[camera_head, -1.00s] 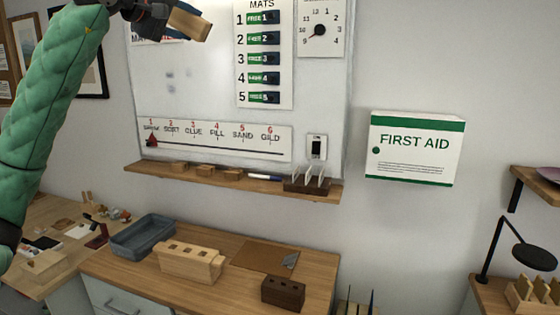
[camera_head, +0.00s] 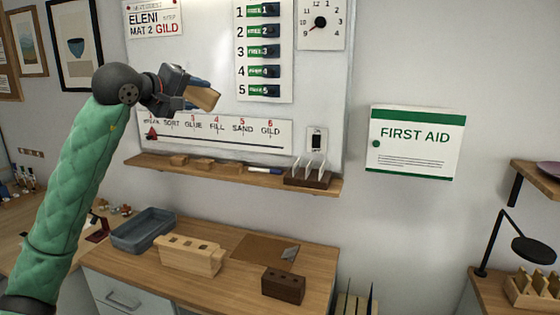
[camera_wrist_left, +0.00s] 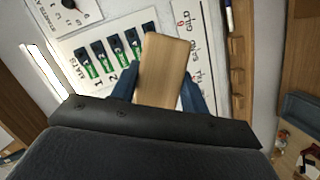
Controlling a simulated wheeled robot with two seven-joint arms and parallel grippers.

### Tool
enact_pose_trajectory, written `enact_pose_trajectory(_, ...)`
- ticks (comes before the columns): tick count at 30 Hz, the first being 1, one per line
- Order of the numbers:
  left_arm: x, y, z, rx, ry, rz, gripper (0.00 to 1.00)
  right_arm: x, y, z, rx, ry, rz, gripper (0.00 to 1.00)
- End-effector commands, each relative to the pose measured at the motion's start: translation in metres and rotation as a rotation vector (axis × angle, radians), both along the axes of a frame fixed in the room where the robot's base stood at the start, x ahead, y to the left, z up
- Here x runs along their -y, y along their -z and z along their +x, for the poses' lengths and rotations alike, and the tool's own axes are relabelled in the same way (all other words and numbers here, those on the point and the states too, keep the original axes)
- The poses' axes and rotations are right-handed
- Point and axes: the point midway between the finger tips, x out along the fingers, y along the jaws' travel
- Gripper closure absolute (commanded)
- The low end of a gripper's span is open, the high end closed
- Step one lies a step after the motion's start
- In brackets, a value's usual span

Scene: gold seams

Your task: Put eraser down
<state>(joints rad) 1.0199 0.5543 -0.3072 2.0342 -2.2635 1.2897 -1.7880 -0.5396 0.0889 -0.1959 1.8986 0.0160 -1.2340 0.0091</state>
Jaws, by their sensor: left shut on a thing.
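My left gripper (camera_head: 190,92) is shut on the eraser (camera_head: 204,98), a block with a light wood face. It holds the eraser in front of the whiteboard, above the wooden ledge (camera_head: 220,171). In the left wrist view the eraser (camera_wrist_left: 165,70) sits between the two blue fingers (camera_wrist_left: 157,92), with its wood face toward the camera. I cannot tell whether the eraser touches the board. My right gripper is in neither view.
On the ledge lie several small wooden blocks (camera_head: 203,164), a marker (camera_head: 265,170) and a dark holder (camera_head: 308,178) with upright white pieces. Below, a bench carries a grey tray (camera_head: 143,231), a slotted wooden block (camera_head: 188,256) and a dark block (camera_head: 283,285).

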Motion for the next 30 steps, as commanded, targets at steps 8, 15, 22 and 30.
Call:
enact_pose_trajectory(8,0.0,0.072,-0.002,-0.004,-0.012,-0.001,0.92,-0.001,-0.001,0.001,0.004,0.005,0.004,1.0)
enact_pose_trajectory(15,-0.001,0.132,-0.006,-0.004,-0.02,0.0,0.92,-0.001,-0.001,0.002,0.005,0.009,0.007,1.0)
enact_pose_trajectory(22,-0.003,0.19,-0.012,-0.004,-0.028,0.0,0.92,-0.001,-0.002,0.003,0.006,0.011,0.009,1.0)
enact_pose_trajectory(30,-0.005,0.26,-0.024,-0.006,-0.033,0.001,0.92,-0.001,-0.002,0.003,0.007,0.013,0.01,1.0)
